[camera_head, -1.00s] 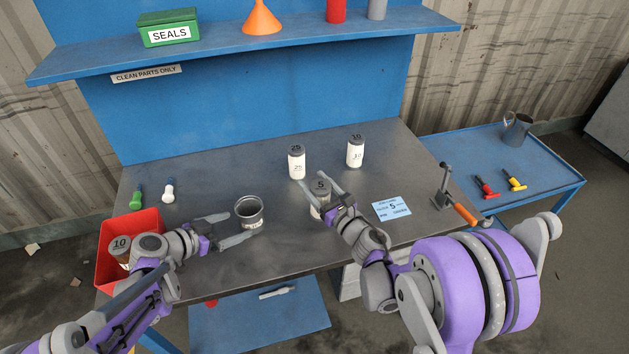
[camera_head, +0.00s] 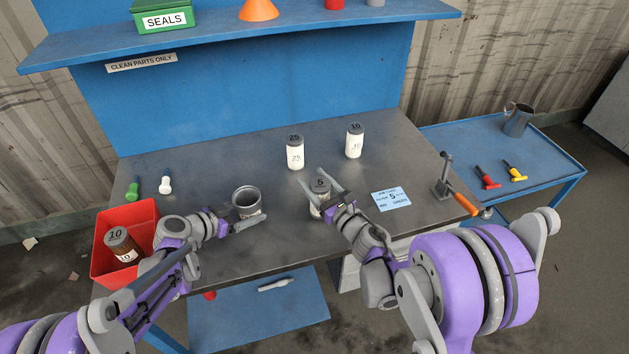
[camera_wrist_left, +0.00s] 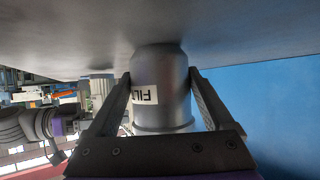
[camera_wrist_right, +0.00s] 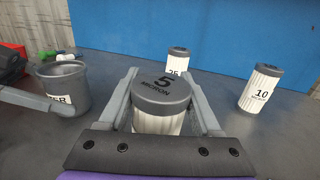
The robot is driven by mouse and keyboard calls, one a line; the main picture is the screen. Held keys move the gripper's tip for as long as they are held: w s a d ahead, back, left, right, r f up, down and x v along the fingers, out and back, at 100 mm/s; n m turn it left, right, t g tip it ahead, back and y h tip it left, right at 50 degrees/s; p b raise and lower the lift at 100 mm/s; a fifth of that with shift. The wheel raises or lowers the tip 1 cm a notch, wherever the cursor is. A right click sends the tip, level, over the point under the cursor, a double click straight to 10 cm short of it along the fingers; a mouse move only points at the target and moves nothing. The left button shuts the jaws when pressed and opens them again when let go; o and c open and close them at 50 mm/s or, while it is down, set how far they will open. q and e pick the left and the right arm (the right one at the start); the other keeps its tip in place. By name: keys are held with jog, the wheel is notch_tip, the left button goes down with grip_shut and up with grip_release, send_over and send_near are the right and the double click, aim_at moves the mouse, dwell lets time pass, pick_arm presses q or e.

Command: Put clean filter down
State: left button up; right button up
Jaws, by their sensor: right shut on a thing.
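The 5 micron filter (camera_head: 316,211), white pleated with a dark cap, is upright at the middle of the bench (camera_head: 290,235). My right gripper (camera_head: 319,178) is shut on it, one finger on each side in the right wrist view (camera_wrist_right: 161,92). Its lower end is partly hidden, so I cannot tell whether it touches the bench. The grey filter cup (camera_head: 247,193) stands open-topped to its left. My left gripper (camera_head: 243,216) is open at the cup; its fingers flank the cup in the left wrist view (camera_wrist_left: 160,90).
A 25 filter (camera_head: 295,153) and a clean 10 filter (camera_head: 354,141) stand behind. A red bin (camera_head: 103,265) at left holds a brown-stained 10 filter (camera_head: 122,246).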

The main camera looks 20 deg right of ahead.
pick_arm(q)
jog(key=c, duration=0.3)
jog(key=shift+c, duration=0.2)
pick_arm(e)
jog(key=w+a+r+n+g+y, duration=0.1)
jog(key=w+a+r+n+y, duration=0.1)
jog(key=a+r, duration=0.5)
jog(key=w+a+r+n+g+y, duration=0.1)
jog(key=w+a+r+g+y, duration=0.15)
jog(key=a, duration=0.95)
notch_tip(320, 180, down, 9)
jog(key=shift+s+r+t, duration=0.15)
jog(key=shift+s+t, duration=0.1)
jog(key=shift+t, duration=0.2)
jog(key=shift+f, duration=0.25)
